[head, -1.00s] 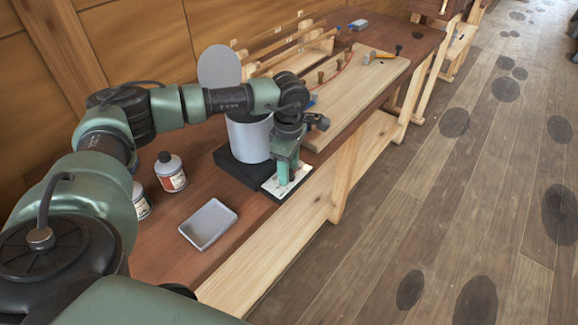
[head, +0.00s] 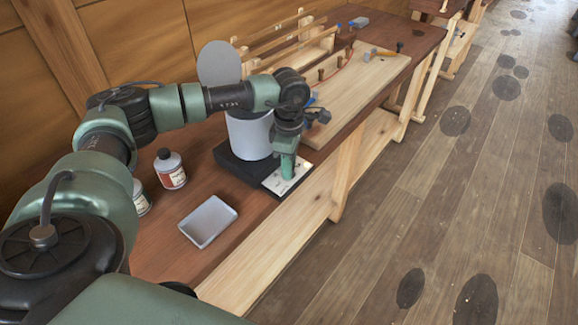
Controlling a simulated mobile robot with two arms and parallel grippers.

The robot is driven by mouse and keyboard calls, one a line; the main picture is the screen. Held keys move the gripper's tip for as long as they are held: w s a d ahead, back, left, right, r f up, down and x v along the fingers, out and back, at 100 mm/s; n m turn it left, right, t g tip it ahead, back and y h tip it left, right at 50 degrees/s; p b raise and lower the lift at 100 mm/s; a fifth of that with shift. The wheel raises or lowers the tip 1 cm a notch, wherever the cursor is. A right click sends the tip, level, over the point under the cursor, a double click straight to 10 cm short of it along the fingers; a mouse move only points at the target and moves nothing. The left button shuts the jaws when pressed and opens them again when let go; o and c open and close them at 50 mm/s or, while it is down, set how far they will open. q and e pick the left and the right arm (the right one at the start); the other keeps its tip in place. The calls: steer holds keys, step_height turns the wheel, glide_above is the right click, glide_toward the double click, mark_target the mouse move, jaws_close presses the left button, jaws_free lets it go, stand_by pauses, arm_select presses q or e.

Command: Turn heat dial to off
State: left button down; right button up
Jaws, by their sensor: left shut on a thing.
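My left gripper (head: 287,172) points down at the pale control panel (head: 273,183) on the front of a black heater base (head: 232,165). It is shut at the panel, where the heat dial would be; the dial itself is hidden by the fingers, so its setting cannot be read. A small light spot shows on the panel beside the fingers. A grey metal pot (head: 247,135) stands on the base, with a round grey lid (head: 219,64) upright behind it. My right gripper is not in view.
On the brown bench (head: 160,235), a grey tray (head: 208,221) lies in front of the heater. A labelled bottle (head: 170,170) stands left of it, with another partly hidden by my arm. A wooden board (head: 345,95) with pegs lies beyond.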

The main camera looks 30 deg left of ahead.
arm_select(q)
steer(key=n+b, duration=0.1)
steer(key=n, duration=0.3)
steer(key=n+b, duration=0.1)
steer(key=n, duration=0.4)
steer(key=n+b, duration=0.1)
steer(key=n, duration=0.2)
steer(key=shift+w+r+n, duration=0.1)
steer(key=shift+n, duration=0.2)
steer(key=n, duration=0.4)
steer(key=shift+n, duration=0.3)
steer(key=n, duration=0.3)
steer(key=shift+r+n, duration=0.1)
steer(key=shift+n, duration=0.2)
steer(key=n, duration=0.4)
steer(key=shift+n, duration=0.3)
steer(key=n, duration=0.4)
steer(key=shift+a+n+p, duration=0.1)
steer(key=shift+n+p, duration=0.2)
steer(key=shift+p, duration=0.05)
steer(key=shift+w+n+p, duration=0.1)
steer(key=shift+n+p, duration=0.3)
steer(key=shift+n, duration=1.7)
